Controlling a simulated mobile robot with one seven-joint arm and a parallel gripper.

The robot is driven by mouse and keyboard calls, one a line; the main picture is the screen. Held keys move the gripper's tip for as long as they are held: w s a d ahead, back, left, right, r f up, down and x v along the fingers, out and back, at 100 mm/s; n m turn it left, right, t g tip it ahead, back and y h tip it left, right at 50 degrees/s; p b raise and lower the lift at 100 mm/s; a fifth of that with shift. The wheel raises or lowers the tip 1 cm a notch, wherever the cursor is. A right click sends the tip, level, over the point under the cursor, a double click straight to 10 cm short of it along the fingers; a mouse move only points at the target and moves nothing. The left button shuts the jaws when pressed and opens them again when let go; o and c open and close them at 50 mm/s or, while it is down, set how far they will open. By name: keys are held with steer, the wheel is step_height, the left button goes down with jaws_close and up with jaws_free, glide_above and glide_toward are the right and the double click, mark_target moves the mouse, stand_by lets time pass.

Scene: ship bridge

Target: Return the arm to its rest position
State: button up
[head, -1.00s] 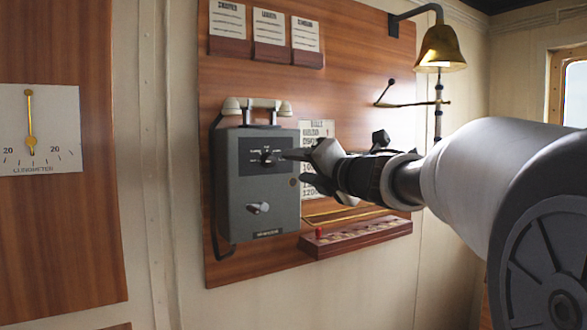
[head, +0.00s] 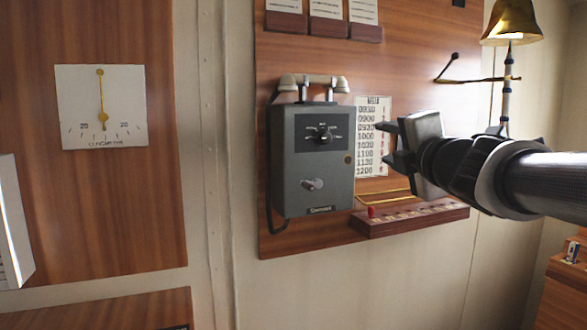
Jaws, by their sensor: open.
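My gripper (head: 386,143) is open and empty, with its fingers pointing left toward the wall. It is to the right of the grey wall telephone (head: 312,160) and appears clear of it. The telephone has a dark selector knob on its upper face, a crank below, and a pale handset (head: 312,82) resting on top. My gripper partly covers the right edge of the white time list (head: 372,150). My arm comes in from the right edge of the view.
A wooden rack with a red peg (head: 425,218) sits below my gripper. A brass bell (head: 512,22) with a hanging rope and a small lever (head: 470,78) are at upper right. A clinometer (head: 101,107) hangs at left. A wooden cabinet (head: 565,285) stands at lower right.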

steer(key=s+f+m+g+h, duration=0.2)
steer(key=s+f+m+g, duration=0.2)
steer(key=s+f+m, duration=0.45)
steer(key=s+f+m+g+h, duration=0.2)
steer(key=s+f+m+g, duration=0.3)
steer(key=f+m, duration=0.5)
steer(key=s+a+f+m+g+y, duration=0.25)
steer(key=s+a+f, duration=0.45)
steer(key=s+f, duration=0.4)
step_height(320, 180, up, 23)
steer(key=s+m+g+p, duration=0.1)
steer(key=p, duration=2.2)
steer(key=shift+s+a, duration=0.25)
steer(key=shift+a, duration=0.2)
